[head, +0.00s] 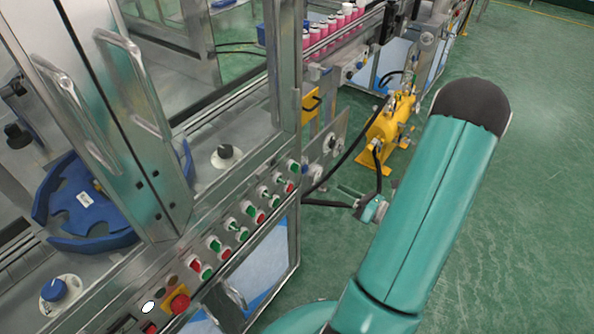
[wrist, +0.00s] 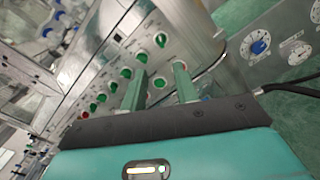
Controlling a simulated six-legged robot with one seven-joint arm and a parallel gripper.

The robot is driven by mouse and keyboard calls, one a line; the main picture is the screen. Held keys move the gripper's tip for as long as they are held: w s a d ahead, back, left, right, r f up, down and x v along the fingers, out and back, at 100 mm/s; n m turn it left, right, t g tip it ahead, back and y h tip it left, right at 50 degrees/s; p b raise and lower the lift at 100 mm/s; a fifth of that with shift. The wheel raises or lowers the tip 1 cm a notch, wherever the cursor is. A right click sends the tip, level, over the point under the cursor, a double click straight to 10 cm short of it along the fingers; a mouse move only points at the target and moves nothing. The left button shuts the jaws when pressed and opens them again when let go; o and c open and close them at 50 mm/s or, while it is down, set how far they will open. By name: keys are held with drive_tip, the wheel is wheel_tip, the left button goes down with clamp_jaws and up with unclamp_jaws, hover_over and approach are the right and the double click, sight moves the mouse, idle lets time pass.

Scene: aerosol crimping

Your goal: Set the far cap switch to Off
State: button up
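A row of green and red controls runs along the sloped front panel of the steel machine. In the head view the far end has a green and red control (head: 293,168), then more towards me. The wrist view shows green knobs, with one (wrist: 160,40) near the panel's end and another (wrist: 141,57) beside it. Labels are too small to read, so I cannot tell which is the far cap switch or its setting. My gripper (wrist: 160,82) has its two green fingers apart, pointing at the panel, with a green knob (wrist: 160,84) visible between them. No contact is visible.
A grey panel with a blue dial (wrist: 260,46) and white gauges stands to the right in the wrist view. In the head view a yellow pump (head: 387,130) with black hoses stands on the green floor. The floor at right is clear.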

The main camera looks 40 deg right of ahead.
sight(296, 168)
drive_tip(key=x, duration=1.3)
drive_tip(key=shift+w, duration=0.4)
clamp_jaws()
